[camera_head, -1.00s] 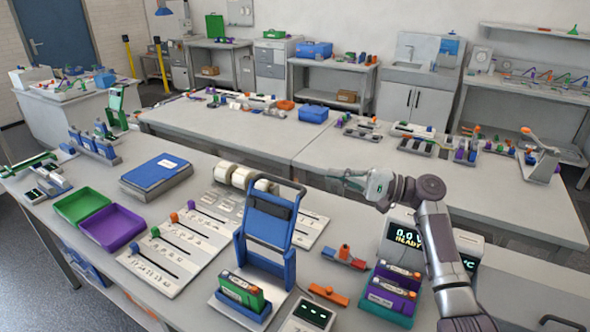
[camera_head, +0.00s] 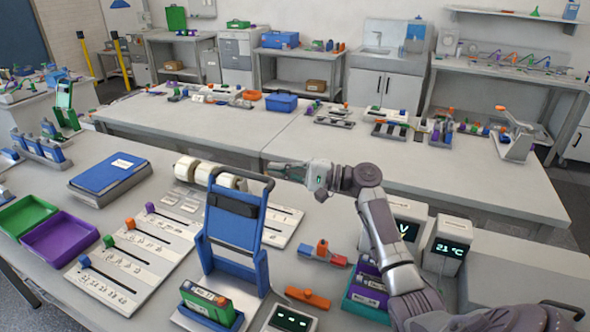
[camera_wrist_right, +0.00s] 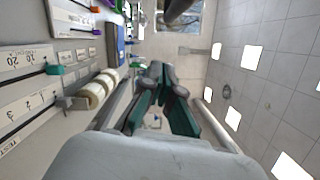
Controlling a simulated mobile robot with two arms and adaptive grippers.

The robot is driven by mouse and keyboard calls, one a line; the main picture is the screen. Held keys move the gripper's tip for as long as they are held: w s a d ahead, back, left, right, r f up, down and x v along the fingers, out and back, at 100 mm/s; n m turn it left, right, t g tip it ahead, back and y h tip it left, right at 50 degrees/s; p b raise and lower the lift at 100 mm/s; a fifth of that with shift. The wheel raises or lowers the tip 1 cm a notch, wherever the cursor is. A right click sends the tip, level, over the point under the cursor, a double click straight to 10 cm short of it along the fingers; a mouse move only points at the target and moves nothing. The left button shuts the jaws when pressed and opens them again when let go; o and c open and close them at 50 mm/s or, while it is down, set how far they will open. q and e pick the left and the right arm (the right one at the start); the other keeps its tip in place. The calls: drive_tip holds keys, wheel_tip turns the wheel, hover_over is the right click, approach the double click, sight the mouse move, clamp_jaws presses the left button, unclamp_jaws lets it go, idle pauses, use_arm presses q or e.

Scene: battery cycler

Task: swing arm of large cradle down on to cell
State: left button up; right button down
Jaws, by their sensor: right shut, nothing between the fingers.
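The large cradle is blue, with its base (camera_head: 207,308) at the front of the near bench. Its blue arm (camera_head: 233,226) stands raised, with a dark pad and a dark handle bar (camera_head: 240,175) on top. A green cell (camera_head: 204,295) lies in the base, below the raised arm. My right gripper (camera_head: 272,170) is shut and empty, its tips pointing left by the right end of the handle bar. I cannot tell whether they touch. The right wrist view shows its green-padded fingers (camera_wrist_right: 158,75) together. My left gripper is out of view.
White rolls (camera_head: 212,175) stand just behind the handle. Slider boards (camera_head: 136,256) lie left of the cradle, with green (camera_head: 22,215) and purple trays further left. A display box (camera_head: 290,320), an orange block (camera_head: 308,298) and a teal-purple cell holder (camera_head: 367,293) sit to the right.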

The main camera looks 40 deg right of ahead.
drive_tip(key=a+p, duration=0.2)
drive_tip(key=a, duration=0.1)
drive_tip(key=a+r+p, duration=0.1)
drive_tip(key=a+p, duration=0.1)
drive_tip(key=shift+w+a, duration=0.2)
drive_tip(key=shift+a, duration=0.05)
drive_tip(key=shift+w+f, duration=0.1)
